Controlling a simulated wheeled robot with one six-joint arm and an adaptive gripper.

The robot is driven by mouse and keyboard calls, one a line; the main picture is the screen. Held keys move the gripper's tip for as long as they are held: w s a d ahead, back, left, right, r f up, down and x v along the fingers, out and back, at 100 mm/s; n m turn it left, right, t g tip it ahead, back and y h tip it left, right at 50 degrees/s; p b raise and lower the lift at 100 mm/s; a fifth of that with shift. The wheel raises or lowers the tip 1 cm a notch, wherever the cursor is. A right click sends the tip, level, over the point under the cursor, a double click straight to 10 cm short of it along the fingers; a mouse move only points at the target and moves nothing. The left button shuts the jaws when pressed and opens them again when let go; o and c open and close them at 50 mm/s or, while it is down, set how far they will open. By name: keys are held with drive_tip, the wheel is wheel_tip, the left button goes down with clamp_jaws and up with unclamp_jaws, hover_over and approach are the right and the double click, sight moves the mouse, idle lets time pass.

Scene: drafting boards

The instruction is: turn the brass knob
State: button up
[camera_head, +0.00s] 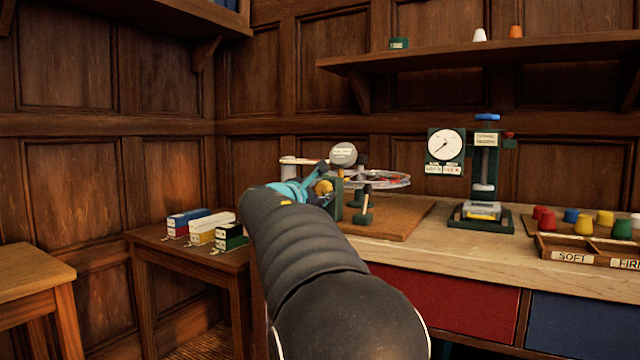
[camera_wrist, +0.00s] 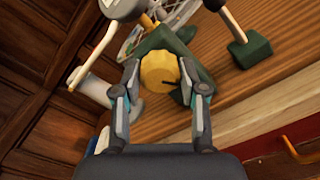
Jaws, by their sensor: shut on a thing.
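The brass knob (camera_wrist: 158,70) is a round yellow piece with a dark line on its face, on a green housing (camera_wrist: 185,52), in the wrist view. My gripper (camera_wrist: 160,88) has one finger on each side of the knob and is shut on it. In the head view, the knob (camera_head: 323,187) shows small beside my teal gripper (camera_head: 300,190). My dark arm hides part of the fixture there. A spoked wheel (camera_head: 376,178) lies flat behind the knob, and a round pale disc with a label (camera_head: 343,154) stands above.
The fixture stands on a wooden board (camera_head: 400,222) on the workbench (camera_head: 455,250). Small boxes (camera_head: 205,228) sit on a side table at left. A shelf (camera_head: 480,56) runs above.

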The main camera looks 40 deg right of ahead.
drive_tip(key=shift+n+p, duration=0.6)
drive_tip(key=shift+n, duration=0.5)
drive_tip(key=o, duration=1.1)
drive_tip(key=shift+o, duration=0.2)
drive_tip(key=v, duration=1.2)
drive_tip(key=shift+f, duration=0.1)
